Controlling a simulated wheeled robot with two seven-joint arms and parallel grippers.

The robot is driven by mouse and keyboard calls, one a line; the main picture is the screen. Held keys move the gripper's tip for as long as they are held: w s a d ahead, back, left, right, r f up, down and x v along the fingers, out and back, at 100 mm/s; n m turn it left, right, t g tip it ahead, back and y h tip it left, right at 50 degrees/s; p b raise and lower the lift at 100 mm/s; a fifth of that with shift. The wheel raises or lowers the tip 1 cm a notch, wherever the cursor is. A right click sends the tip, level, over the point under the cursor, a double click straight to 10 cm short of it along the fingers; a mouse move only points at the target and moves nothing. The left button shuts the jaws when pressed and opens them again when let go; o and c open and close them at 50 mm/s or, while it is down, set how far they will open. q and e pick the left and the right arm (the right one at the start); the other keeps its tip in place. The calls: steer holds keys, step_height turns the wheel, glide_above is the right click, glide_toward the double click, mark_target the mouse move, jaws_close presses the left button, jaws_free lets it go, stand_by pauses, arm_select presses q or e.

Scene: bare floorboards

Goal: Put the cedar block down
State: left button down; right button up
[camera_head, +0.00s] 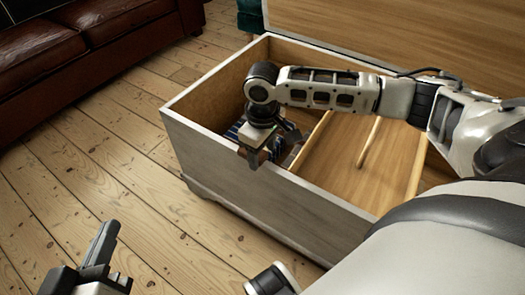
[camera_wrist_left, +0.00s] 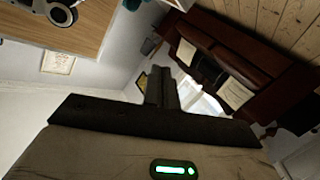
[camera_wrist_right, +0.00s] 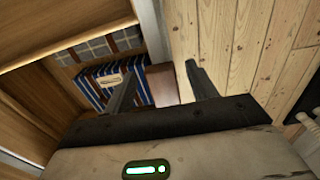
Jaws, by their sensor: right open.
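A reddish-brown block (camera_wrist_right: 162,84), which looks like the cedar block, shows between the spread fingers of my right gripper (camera_wrist_right: 158,76) in the right wrist view. It is beside a blue-striped box in the chest; I cannot tell whether it touches a finger or what supports it. In the head view my right gripper (camera_head: 268,152) points down at the near left part of the wooden chest (camera_head: 245,190), just inside its front wall. The block is not clearly distinguishable there. My left gripper (camera_head: 104,243) is shut and empty over the floor at the lower left; its fingers (camera_wrist_left: 160,88) meet in the left wrist view.
The blue-striped box (camera_wrist_right: 110,80) and a grey plaid item (camera_wrist_right: 100,47) lie inside the chest. Wooden dividers (camera_head: 312,140) split the chest. Its lid (camera_head: 400,30) stands open behind. A dark red sofa (camera_head: 100,35) is at the upper left. Floorboards (camera_head: 90,150) between are clear.

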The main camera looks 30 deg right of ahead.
mark_target(262, 156)
step_height(262, 156, up, 10)
steer(key=p, duration=0.5)
steer(key=s+a+f+t+y, duration=0.1)
steer(key=s+a+t+y, duration=0.3)
steer(key=a, duration=0.7)
steer(key=s+a+f+t+y, duration=0.2)
steer(key=s+a+t+y, duration=0.2)
steer(key=a, duration=0.6)
arm_select(q)
steer(key=s+a+r+g+y+p, duration=0.2)
steer(key=a+r+y+p, duration=0.3)
steer(key=p, duration=1.7)
step_height(262, 156, up, 6)
steer(key=shift+s+a+f+m+g+p, duration=0.3)
steer(key=shift+a+g, duration=0.2)
steer(key=shift+a, duration=0.4)
arm_select(e)
steer(key=s+d+r+m+t+h, duration=0.1)
steer(key=d+r, duration=0.3)
steer(key=r, duration=0.4)
steer(key=s+d+r+m+t+h, duration=0.1)
steer(key=s+d+r+h, duration=0.2)
steer(key=d+r, duration=0.2)
step_height(262, 156, up, 3)
steer(key=shift+t+h, duration=0.3)
